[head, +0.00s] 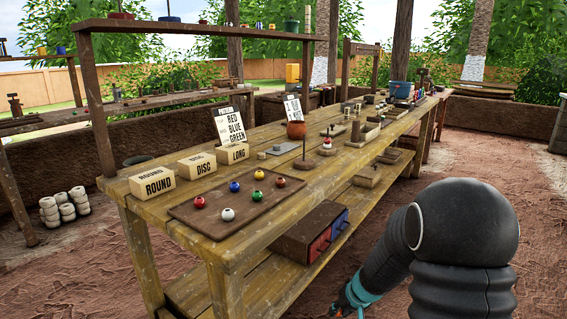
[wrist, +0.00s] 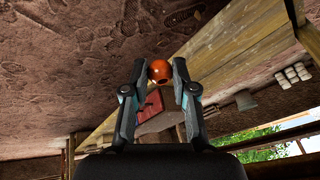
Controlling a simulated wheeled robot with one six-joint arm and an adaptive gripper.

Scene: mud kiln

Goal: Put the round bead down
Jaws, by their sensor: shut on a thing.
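My gripper (wrist: 158,80) is shut on a round orange bead (wrist: 159,71), held between the fingertips in the wrist view. Its dark hole shows on the lower side. In the head view my gripper (head: 340,308) hangs low beside the workbench, below the bench top, near the picture's bottom edge. The bead is barely visible there. On the bench (head: 235,240), a brown tray (head: 232,208) bears several loose beads, among them white, blue, green and yellow ones. Behind it stand boxes labelled ROUND (head: 153,183), DISC (head: 197,165) and LONG (head: 234,154).
A card (head: 231,126) reads RED, BLUE, GREEN. An upright rod (head: 304,145) stands right of the tray. A cabinet with red (head: 319,244) and blue (head: 340,223) drawers sits on the lower shelf; the red drawer also shows in the wrist view (wrist: 150,105). The floor beside the bench is open.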

